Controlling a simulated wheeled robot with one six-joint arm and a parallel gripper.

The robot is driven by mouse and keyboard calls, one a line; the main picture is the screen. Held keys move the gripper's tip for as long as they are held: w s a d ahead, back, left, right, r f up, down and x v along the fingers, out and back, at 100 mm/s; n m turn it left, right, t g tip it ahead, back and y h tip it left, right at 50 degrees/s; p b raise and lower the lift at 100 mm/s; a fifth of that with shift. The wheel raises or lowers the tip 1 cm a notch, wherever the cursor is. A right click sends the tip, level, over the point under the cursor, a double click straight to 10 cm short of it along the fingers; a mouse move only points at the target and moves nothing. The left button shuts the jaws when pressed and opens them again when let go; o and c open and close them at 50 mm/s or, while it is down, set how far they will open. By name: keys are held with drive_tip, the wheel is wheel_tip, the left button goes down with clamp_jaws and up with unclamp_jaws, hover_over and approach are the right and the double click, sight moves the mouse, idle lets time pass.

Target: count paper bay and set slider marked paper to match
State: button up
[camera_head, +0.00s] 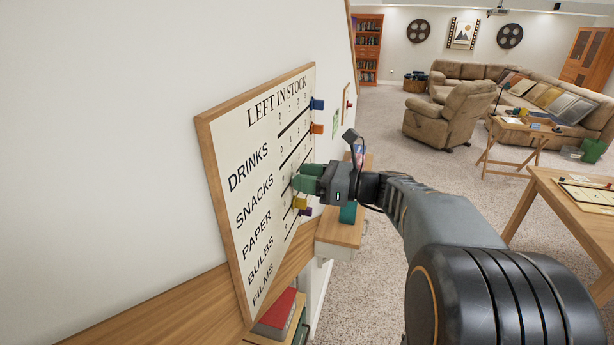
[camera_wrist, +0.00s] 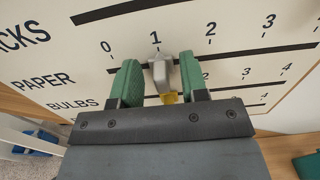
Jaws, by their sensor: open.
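The LEFT IN STOCK board (camera_head: 236,150) hangs on the wall with rows DRINKS, SNACKS, PAPER, BULBS and FILMS. In the wrist view, the grey paper slider (camera_wrist: 160,72) stands at about the 1 on its black slot. My gripper (camera_head: 303,178) is at the board's right part. It is open, with its green fingertips (camera_wrist: 160,80) on either side of the grey slider; whether either touches it, I cannot tell. My gripper hides this slider in the head view. The yellow bulbs slider (camera_head: 300,202) sits just below. I cannot identify the paper bay.
A blue slider (camera_head: 317,104), an orange slider (camera_head: 317,128) and a purple slider (camera_head: 306,211) are on other rows. A wooden ledge (camera_head: 340,232) with a teal item (camera_head: 348,212) stands beyond the board. Carpet (camera_head: 385,270) is clear to the right; a wooden table (camera_head: 560,205) is farther right.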

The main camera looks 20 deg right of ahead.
drive_tip(key=shift+c, duration=0.4)
clamp_jaws()
drive_tip(key=shift+w, duration=0.1)
